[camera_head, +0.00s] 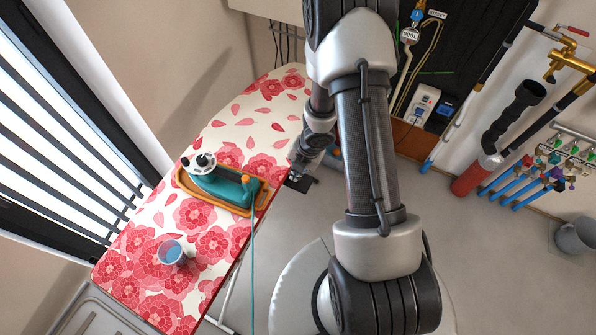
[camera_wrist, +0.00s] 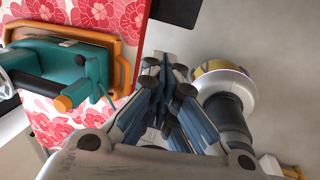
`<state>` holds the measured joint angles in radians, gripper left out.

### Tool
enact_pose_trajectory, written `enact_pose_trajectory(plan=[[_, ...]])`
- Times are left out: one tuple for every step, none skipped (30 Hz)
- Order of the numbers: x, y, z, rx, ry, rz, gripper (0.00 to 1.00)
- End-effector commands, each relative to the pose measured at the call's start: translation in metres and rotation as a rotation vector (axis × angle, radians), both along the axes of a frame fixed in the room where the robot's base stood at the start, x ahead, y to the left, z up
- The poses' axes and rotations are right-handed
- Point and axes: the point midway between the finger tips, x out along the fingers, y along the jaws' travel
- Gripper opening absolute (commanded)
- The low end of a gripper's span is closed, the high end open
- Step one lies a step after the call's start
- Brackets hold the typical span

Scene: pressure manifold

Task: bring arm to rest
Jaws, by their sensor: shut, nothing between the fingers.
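My arm (camera_head: 368,145) reaches up the middle of the head view, with its wrist bent down beside the ironing board. My gripper (camera_wrist: 166,64) is shut and empty in the wrist view, its blue-grey fingers together. In the head view the gripper (camera_head: 298,172) shows partly beside my forearm, near the board's right edge, and its fingertips are small there. The teal iron (camera_head: 222,185) sits on an orange-rimmed rest on the board, left of the gripper. It also shows at upper left in the wrist view (camera_wrist: 62,72), apart from the fingers.
The flowered ironing board (camera_head: 190,215) also bears a glass of blue liquid (camera_head: 172,253). A teal cord hangs from the iron. Pipes and the valve manifold (camera_head: 560,160) line the right wall, with a grey bucket (camera_head: 575,236).

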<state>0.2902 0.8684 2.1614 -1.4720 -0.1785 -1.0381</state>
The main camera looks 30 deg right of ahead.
Motion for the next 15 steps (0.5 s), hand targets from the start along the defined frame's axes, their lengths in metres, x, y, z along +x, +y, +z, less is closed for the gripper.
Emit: enact_pose_trajectory(plan=[[-0.0001, 0.0001, 0.006, 0.0, 0.0, 0.0, 0.0], [0.0, 0.0001, 0.0072, 0.0, 0.0, 0.0, 0.0], [-0.0001, 0.0001, 0.0083, 0.0, 0.0, 0.0, 0.0], [-0.0001, 0.0001, 0.0088, 0.0, 0.0, 0.0, 0.0], [-0.0001, 0.0001, 0.0091, 0.0, 0.0, 0.0, 0.0], [-0.0001, 0.0001, 0.0092, 0.0, 0.0, 0.0, 0.0], [-0.0001, 0.0002, 0.0091, 0.0, 0.0, 0.0, 0.0], [-0.0002, 0.0001, 0.009, 0.0, 0.0, 0.0, 0.0], [-0.0001, 0.0001, 0.0088, 0.0, 0.0, 0.0, 0.0], [-0.0002, 0.0001, 0.0086, 0.0, 0.0, 0.0, 0.0], [-0.0002, 0.0001, 0.0085, 0.0, 0.0, 0.0, 0.0], [-0.0002, 0.0001, 0.0085, 0.0, 0.0, 0.0, 0.0], [-0.0002, 0.0001, 0.0085, 0.0, 0.0, 0.0, 0.0], [-0.0002, 0.0001, 0.0085, 0.0, 0.0, 0.0, 0.0], [-0.0002, 0.0001, 0.0085, 0.0, 0.0, 0.0, 0.0]])
